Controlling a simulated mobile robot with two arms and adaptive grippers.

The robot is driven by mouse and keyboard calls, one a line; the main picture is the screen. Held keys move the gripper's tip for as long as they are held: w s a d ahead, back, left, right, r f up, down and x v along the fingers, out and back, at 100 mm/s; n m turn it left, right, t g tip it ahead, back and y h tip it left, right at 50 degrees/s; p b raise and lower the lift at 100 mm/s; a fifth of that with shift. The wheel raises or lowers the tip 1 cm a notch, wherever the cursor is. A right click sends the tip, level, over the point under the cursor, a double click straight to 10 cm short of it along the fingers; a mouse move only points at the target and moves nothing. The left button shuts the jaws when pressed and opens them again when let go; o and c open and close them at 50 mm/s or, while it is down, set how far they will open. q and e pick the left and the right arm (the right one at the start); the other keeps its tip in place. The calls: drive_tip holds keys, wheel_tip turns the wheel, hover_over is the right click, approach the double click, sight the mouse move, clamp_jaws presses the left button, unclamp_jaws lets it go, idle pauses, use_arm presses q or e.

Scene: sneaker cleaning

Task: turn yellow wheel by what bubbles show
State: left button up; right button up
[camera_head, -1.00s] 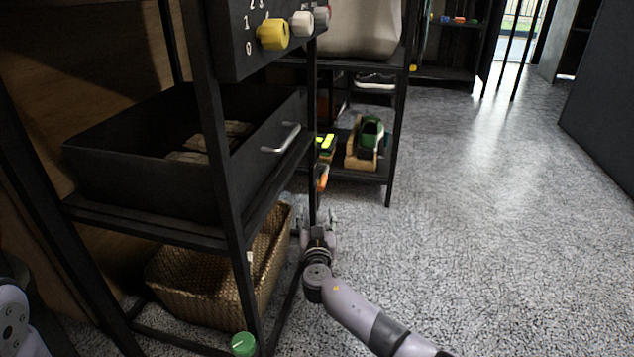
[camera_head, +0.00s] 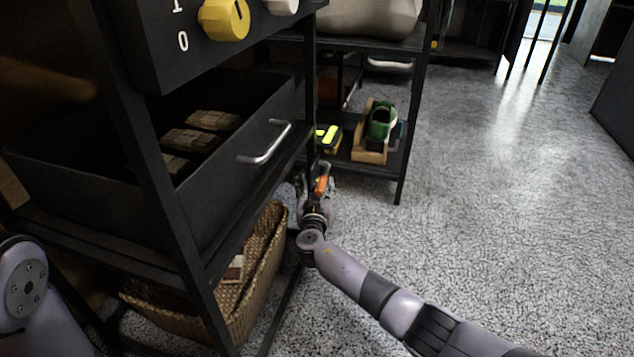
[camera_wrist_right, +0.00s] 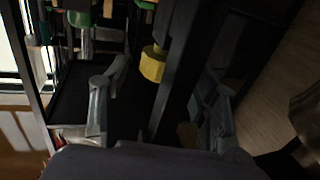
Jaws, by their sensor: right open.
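The yellow wheel (camera_head: 224,18) is a knob on the dark panel at the upper left of the head view, beside the white figures 1 and 0. Its dark pointer mark shows on its face. My right gripper (camera_head: 316,187) is low beside the shelf's front post, below and to the right of the wheel and apart from it. In the right wrist view my right gripper (camera_wrist_right: 160,90) has its fingers spread and empty. A yellow round piece (camera_wrist_right: 152,63) lies beyond them; I cannot tell if it is the same wheel. My left gripper is out of view. I see no bubbles.
A white knob (camera_head: 282,5) sits right of the wheel. Below are a black drawer with a metal handle (camera_head: 265,144) and a wicker basket (camera_head: 262,262). A rear shelf holds a green shoe (camera_head: 381,120). The speckled floor (camera_head: 510,200) at right is clear.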

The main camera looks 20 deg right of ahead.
drive_tip(key=shift+c, duration=0.4)
drive_tip(key=c, duration=1.1)
drive_tip(key=shift+w+a+m+g+h, duration=0.15)
drive_tip(key=shift+m+g+h, duration=0.15)
drive_tip(key=shift+m+h, duration=0.35)
drive_tip(key=shift+a+m+g+h, duration=0.1)
drive_tip(key=shift+m+g+h, duration=0.65)
drive_tip(key=shift+h, duration=0.6)
drive_tip(key=o, duration=1.2)
drive_tip(key=shift+c, duration=0.2)
